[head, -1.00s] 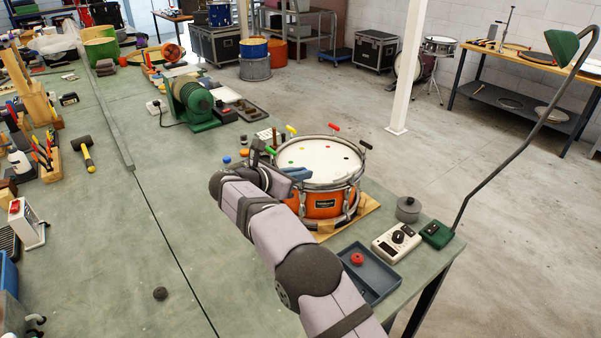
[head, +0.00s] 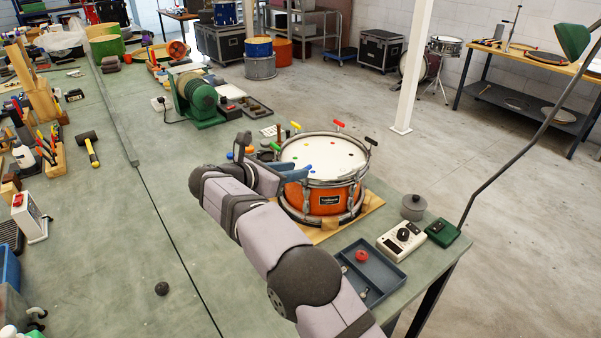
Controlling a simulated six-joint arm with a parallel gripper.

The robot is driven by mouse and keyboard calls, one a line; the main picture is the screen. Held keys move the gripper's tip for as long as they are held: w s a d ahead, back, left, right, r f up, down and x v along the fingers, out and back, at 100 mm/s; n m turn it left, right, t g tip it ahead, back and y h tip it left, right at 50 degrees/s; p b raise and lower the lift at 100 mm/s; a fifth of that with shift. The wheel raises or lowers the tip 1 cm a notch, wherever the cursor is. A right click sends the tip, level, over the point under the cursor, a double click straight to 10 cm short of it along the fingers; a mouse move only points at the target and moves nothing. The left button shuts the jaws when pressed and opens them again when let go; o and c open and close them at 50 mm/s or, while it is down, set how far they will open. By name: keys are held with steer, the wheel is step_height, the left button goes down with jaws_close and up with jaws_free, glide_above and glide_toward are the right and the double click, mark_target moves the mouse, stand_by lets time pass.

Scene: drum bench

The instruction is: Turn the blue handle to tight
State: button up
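An orange drum (head: 330,200) with a white head stands on a wooden board (head: 367,207) near the bench's right end. Green (head: 277,132), yellow (head: 295,125), red (head: 339,124) and black (head: 371,141) handles stand around its rim. A blue dot (head: 307,167) marks the head on the near left side. My gripper (head: 298,173) is at that near-left rim, with blue-grey parts there reaching over the edge. I cannot clearly pick out the blue handle; it may be hidden by the gripper or blend with it. Whether the fingers are open or closed on it does not show.
A grey tray (head: 397,268) with a red knob-like piece (head: 361,256) lies in front of the drum. A meter box (head: 400,242) and a grey lidded pot (head: 413,207) stand to the right. A green machine (head: 197,100) stands behind. The bench's left middle is mostly clear.

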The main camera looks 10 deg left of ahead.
steer(key=shift+v, duration=0.95)
